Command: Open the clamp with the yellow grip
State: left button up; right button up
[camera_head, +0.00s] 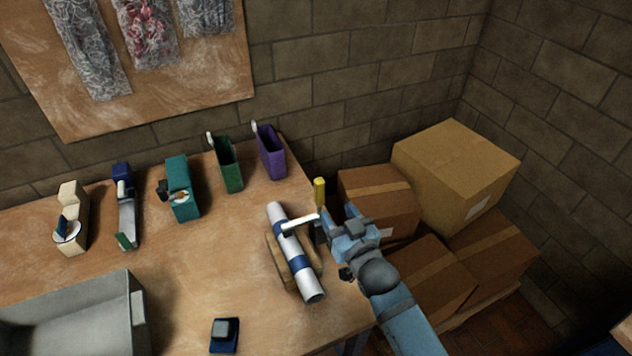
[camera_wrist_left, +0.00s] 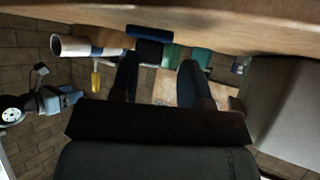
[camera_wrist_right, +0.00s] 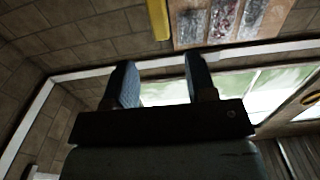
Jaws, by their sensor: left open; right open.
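The clamp's yellow grip (camera_head: 319,190) stands upright at the end of a white lever (camera_head: 300,224) over a white tube with blue bands (camera_head: 304,278). The tube lies on a wooden block at the right end of the table. My right gripper (camera_head: 335,222) is open beside the grip. In the right wrist view the yellow grip (camera_wrist_right: 158,20) lines up with the gap between my fingers (camera_wrist_right: 160,75), apparently beyond their tips. My left gripper (camera_wrist_left: 158,78) is open and empty; the left wrist view also shows the yellow grip (camera_wrist_left: 96,80). The head view does not show it.
A wooden table (camera_head: 190,270) carries a grey bin (camera_head: 120,310), a small dark-blue device (camera_head: 224,335), and a green holder (camera_head: 228,165) and purple holder (camera_head: 270,152) near the wall. Cardboard boxes (camera_head: 455,165) stack right of the table, behind my right arm.

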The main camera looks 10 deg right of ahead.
aim_at(316, 181)
jog(key=p+x, duration=0.1)
jog(key=x, duration=1.1)
grip_shut()
